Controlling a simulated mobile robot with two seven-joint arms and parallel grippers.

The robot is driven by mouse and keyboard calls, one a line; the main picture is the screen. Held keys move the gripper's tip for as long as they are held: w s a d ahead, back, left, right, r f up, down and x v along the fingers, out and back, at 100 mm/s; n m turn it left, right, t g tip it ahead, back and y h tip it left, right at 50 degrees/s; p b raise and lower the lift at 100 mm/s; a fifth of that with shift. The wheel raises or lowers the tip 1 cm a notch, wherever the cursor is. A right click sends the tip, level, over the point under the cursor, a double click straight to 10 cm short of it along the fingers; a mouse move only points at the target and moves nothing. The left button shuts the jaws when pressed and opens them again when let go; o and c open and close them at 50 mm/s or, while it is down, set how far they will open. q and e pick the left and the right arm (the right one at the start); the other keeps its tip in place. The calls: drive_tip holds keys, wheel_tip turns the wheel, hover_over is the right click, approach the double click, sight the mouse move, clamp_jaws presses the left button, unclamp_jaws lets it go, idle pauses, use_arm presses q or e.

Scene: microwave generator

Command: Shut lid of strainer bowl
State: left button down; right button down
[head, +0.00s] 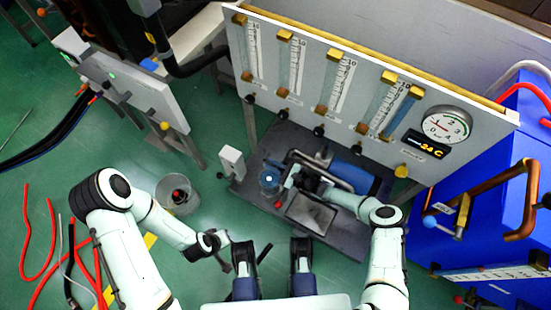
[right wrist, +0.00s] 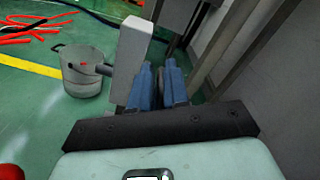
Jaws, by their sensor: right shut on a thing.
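A round, clear blue vessel (head: 269,182), which looks like the strainer bowl, stands at the left of the dark platform in the head view. A pale spot shows on its top; I cannot make out the lid's angle. My right gripper (head: 286,187) is beside it, reaching in from the right.
A white upright block (head: 231,160) stands left of the bowl and shows in the right wrist view (right wrist: 133,62). A grey bucket (head: 178,196) is on the floor to the left. The gauge panel (head: 300,93) rises behind. A blue cabinet (head: 465,190) is at right.

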use_arm(q)
drive_tip(key=shift+s+d+r, duration=0.15)
drive_tip(key=shift+s, duration=0.1)
use_arm(e)
drive_tip(key=shift+s+a+f, duration=0.2)
drive_tip(key=shift+s+a, duration=0.1)
drive_tip(key=shift+s, duration=0.1)
drive_tip(key=c, duration=1.2)
unclamp_jaws()
